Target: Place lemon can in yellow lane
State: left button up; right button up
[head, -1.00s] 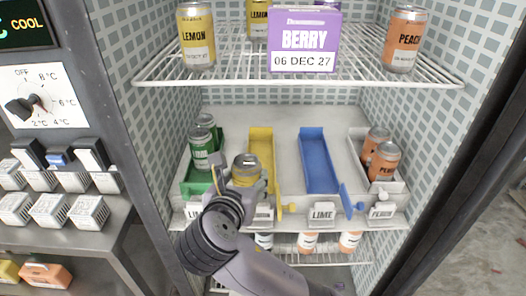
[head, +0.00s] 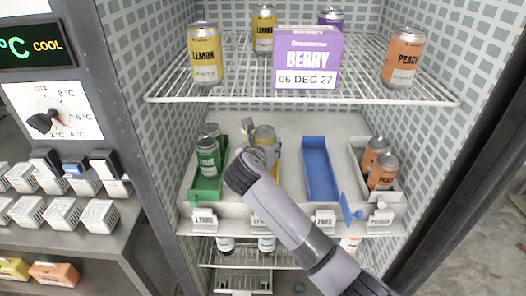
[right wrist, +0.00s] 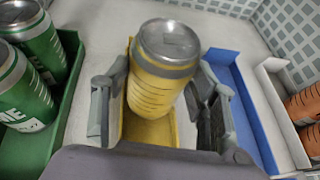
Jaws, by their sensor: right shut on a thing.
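My right gripper (head: 261,143) is shut on the yellow lemon can (head: 265,134) on the middle shelf. In the right wrist view the can (right wrist: 165,65) stands between the two fingers (right wrist: 163,100), leaning a little. It is over or in the yellow lane (right wrist: 150,132); I cannot tell whether its base touches the lane floor. My right arm hides much of the lane in the head view. Two more lemon cans (head: 204,54) (head: 264,29) stand on the upper wire shelf. My left gripper is out of view.
The green lane (head: 206,188) holds green cans (head: 207,157) to the left. The empty blue lane (head: 320,165) is at the right, then a white lane with peach cans (head: 382,171). A purple berry box (head: 306,58) sits on the wire shelf (head: 240,90).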

notch_tip(320, 180, down, 2)
jog(key=shift+f+p, duration=0.15)
jog(key=shift+p, duration=0.15)
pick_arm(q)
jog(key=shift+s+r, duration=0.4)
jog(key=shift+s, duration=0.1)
pick_arm(e)
jog(key=shift+f, duration=0.15)
jog(key=shift+f, duration=0.1)
jog(key=o, duration=1.5)
jog(key=shift+s, duration=0.1)
pick_arm(q)
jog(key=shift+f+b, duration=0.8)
jog(key=shift+b, duration=0.05)
pick_arm(e)
jog(key=v, duration=1.2)
